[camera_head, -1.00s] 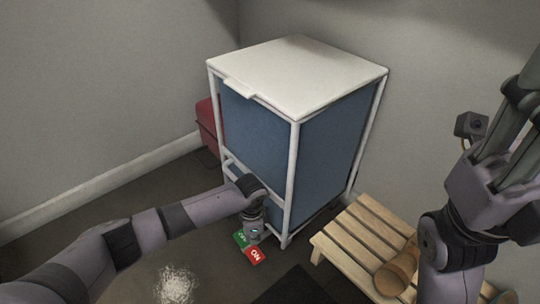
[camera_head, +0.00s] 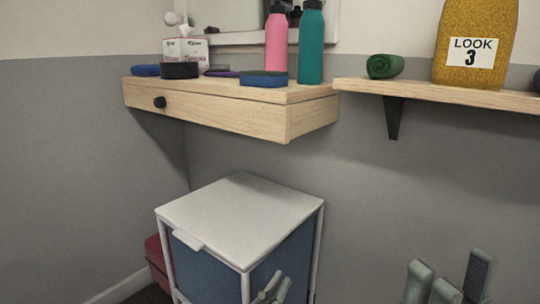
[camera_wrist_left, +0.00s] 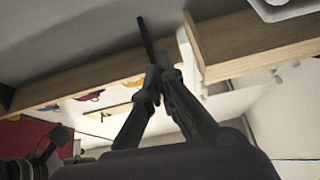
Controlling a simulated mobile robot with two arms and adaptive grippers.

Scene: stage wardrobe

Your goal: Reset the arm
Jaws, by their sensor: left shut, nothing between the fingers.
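My left gripper (camera_head: 270,286) shows at the bottom of the head view, in front of the blue side of the white-framed hamper; only its fingertips are in the picture. In the left wrist view its dark fingers (camera_wrist_left: 156,78) meet at the tips, shut with nothing between them. My right gripper (camera_head: 448,280) shows at the bottom right of the head view. Its grey fingers point up with a gap between them and hold nothing visible. Both arms are otherwise below the picture.
The white-lidded hamper (camera_head: 238,217) stands under a wooden wall drawer (camera_head: 215,114) carrying bottles and small items. A red box (camera_head: 156,256) stands beside the hamper.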

